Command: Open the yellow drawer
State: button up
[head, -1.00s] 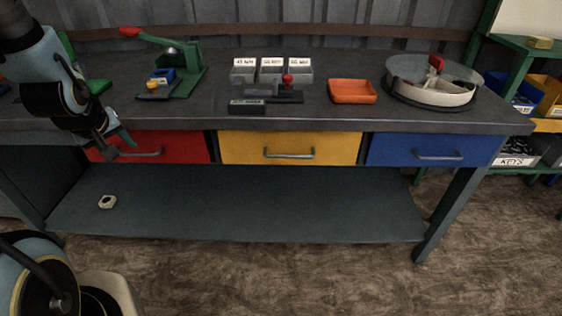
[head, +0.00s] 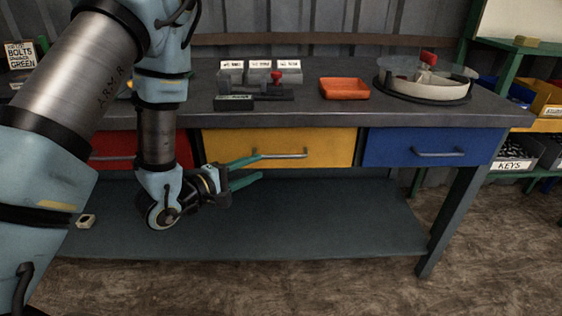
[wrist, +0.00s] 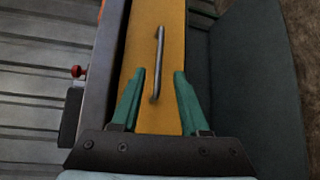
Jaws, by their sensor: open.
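The yellow drawer (head: 328,146) is in the middle of the bench front, shut between the red and blue drawers. It also shows in the wrist view (wrist: 165,30). Its grey bar handle (head: 290,155) runs level across the front. My gripper (head: 257,168) is open and empty, at the left part of the yellow front. In the wrist view the handle (wrist: 158,60) lies ahead, with its near end between the green fingers of my gripper (wrist: 159,75). I cannot tell whether the fingers touch it.
The red drawer (head: 112,150) is partly behind my arm; the blue drawer (head: 425,147) is at right. A lower shelf (head: 310,215) lies below, with a small pale block (head: 86,221) on it. An orange tray (head: 344,88) and labelled bins (head: 260,73) stand on the bench top.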

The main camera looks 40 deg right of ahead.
aim_at(279, 157)
jog(key=d, duration=0.3)
jog(key=d+f, duration=0.1)
jog(key=d, duration=0.2)
jog(key=w+d+p, duration=0.1)
jog(key=d, duration=0.3)
jog(key=shift+d+f, duration=0.1)
jog(key=shift+f, duration=0.05)
grip_shut()
dwell(1.1)
